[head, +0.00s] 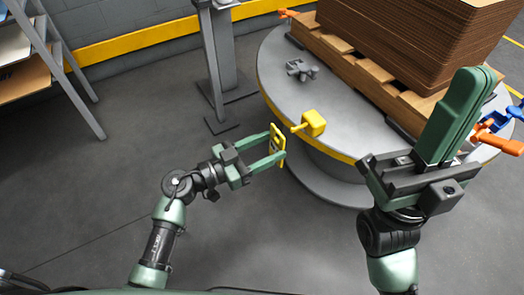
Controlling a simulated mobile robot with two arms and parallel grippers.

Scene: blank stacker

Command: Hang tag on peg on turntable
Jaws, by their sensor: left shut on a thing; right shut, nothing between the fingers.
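My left gripper (270,156) is shut on a small yellow tag (277,141), held upright between its green fingertips beside the turntable's near left edge. The turntable (285,85) is a round grey platform with a yellow rim. A yellow block with a short peg (312,123) sits at its edge, its peg pointing left toward the tag. The tag looks close to the peg tip; I cannot tell whether they touch. My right gripper (480,75) is shut and empty, raised at the right in front of part of the turntable.
A wooden pallet (345,57) with a tall stack of brown cardboard (410,40) stands on the turntable. A grey fitting (302,69) lies on its top. Orange and blue parts (497,122) show at the right. A grey post (215,60) and a shelf rack (68,75) stand left.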

